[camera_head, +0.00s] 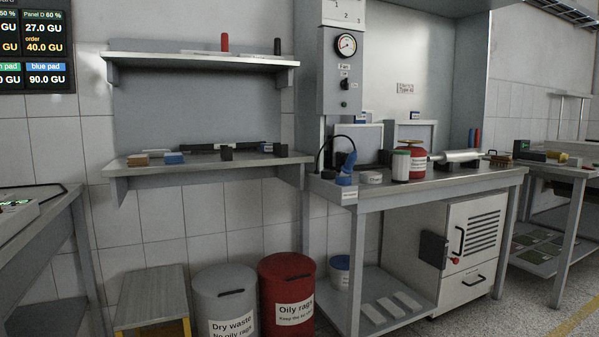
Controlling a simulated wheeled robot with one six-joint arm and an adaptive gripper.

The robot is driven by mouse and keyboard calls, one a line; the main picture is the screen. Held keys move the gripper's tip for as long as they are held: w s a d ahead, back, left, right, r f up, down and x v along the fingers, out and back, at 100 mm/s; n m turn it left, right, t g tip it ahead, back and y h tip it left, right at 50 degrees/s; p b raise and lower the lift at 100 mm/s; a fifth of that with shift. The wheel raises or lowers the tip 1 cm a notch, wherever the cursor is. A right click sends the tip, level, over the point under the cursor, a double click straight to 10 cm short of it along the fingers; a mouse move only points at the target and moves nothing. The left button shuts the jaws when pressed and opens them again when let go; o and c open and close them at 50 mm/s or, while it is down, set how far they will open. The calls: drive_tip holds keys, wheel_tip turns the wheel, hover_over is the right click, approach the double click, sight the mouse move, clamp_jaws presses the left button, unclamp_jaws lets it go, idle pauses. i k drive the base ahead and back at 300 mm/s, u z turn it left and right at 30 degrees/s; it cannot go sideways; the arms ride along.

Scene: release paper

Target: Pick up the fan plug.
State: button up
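I cannot pick out the fan plug for certain. A thin black cord (323,146) arches over the left end of the workbench (430,183). It runs down beside a blue object (346,170) that stands at the bench's front left corner. This blue object is too small in view to tell whether it is a plug. A control box (340,72) with a gauge and a small switch is mounted above that corner. My gripper is not in view.
A red can (416,160) and a white jar with a green lid (401,167) stand on the bench. A grey dry-waste bin (225,299), a red oily-rags bin (287,292) and a step stool (151,298) stand on the floor left of it. Wall shelves (205,166) hang above them.

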sight(346, 170)
drive_tip(key=u, duration=0.35)
drive_tip(key=i, duration=1.45)
drive_tip(key=z, duration=0.5)
